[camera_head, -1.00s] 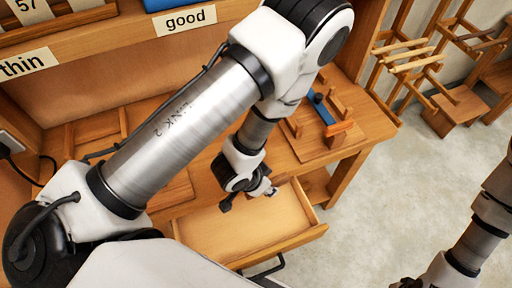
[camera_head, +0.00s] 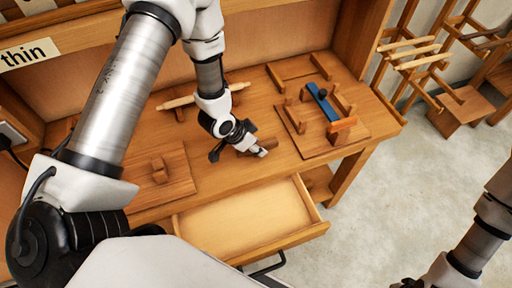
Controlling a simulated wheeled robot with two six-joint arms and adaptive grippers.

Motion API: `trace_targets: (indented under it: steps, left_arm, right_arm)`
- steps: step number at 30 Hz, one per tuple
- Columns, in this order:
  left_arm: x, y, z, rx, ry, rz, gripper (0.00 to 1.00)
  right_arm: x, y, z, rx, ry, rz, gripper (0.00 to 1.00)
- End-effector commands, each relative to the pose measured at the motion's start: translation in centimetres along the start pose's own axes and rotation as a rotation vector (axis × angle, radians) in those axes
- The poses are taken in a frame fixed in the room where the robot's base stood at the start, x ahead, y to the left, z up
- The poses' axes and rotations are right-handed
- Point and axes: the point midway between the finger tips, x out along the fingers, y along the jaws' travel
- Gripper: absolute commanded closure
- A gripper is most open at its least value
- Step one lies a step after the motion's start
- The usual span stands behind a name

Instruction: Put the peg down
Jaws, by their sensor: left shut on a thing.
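My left gripper (camera_head: 254,150) is low over the workbench (camera_head: 228,185), near the middle of its top, behind the open drawer. It is shut on a small brown wooden piece, which looks like the peg (camera_head: 266,145). The gripper's body hides much of it, and I cannot tell whether it touches the bench top. My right gripper (camera_head: 410,284) shows only in part at the bottom right edge, over the floor, and its fingers cannot be made out.
A wooden fixture with a blue bar (camera_head: 322,103) stands right of my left gripper. A turned wooden rod (camera_head: 178,103) lies behind it. A board with a small block (camera_head: 160,172) lies to the left. The open drawer (camera_head: 245,218) looks empty. Chair frames (camera_head: 455,105) stand at the back right.

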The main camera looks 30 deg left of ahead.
Motion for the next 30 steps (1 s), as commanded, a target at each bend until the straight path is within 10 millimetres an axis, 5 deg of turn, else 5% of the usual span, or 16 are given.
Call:
trace_targets:
  steps: [6,15,16,17,30]
  left_arm:
    - [2.6,0.0,1.5,0.000,-0.002,0.001,0.99]
    - [3.1,0.0,1.8,0.000,0.000,0.001,0.99]
    - [2.9,0.0,1.7,0.000,0.000,0.001,0.49]
    - [2.9,0.0,1.7,0.000,0.000,0.001,0.38]
    - [1.9,0.0,1.6,-0.003,0.000,0.000,0.34]
  right_arm:
    - [-1.2,0.0,0.0,0.000,0.000,0.000,0.60]
    - [-0.7,0.0,0.0,0.000,0.000,0.000,0.60]
    - [-0.8,0.0,0.0,0.000,0.000,0.000,0.60]
    - [-0.8,0.0,0.0,0.000,0.000,0.000,0.60]
    - [-0.9,0.0,0.0,0.000,0.000,0.000,0.60]
